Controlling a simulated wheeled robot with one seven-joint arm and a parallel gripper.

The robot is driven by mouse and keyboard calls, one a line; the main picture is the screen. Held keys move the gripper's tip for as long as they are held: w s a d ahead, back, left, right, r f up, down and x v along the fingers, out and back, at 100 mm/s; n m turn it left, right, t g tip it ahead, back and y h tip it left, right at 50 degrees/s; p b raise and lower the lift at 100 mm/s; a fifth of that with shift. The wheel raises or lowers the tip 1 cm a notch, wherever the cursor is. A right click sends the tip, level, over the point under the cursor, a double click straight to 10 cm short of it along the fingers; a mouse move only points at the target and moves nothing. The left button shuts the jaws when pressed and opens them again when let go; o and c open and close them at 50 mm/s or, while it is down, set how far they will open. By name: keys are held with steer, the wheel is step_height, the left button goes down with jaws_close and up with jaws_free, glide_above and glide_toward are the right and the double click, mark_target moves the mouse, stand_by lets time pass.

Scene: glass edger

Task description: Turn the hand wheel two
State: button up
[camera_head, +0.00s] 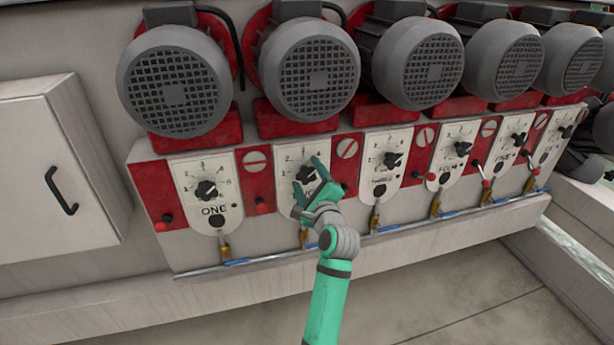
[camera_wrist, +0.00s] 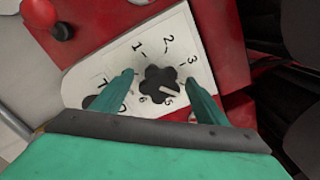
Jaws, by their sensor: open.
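The hand wheel two is a black lobed knob (camera_head: 306,174) on a white numbered plate (camera_head: 290,160), second from the left in the head view. In the wrist view the knob (camera_wrist: 157,84) shows a pale pointer mark directed to the lower right, near the 5. My gripper (camera_head: 305,186) is at this plate and covers much of its lower part. In the wrist view my gripper (camera_wrist: 157,76) is open, with one green finger on each side of the knob. I cannot tell whether either finger touches it. The plate's name is partly hidden.
Dial ONE (camera_head: 207,189) is to the left, dial THREE (camera_head: 391,160) to the right, with more dials beyond. Large grey motors (camera_head: 310,75) overhang the panel. A red-knobbed lever (camera_head: 262,205) sits left of the plate. A pipe (camera_head: 400,232) runs below.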

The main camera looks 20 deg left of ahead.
steer(key=shift+w+a, duration=0.25)
steer(key=shift+w, duration=0.1)
steer(key=shift+c, duration=0.3)
steer(key=c, duration=1)
steer(key=shift+w, duration=0.1)
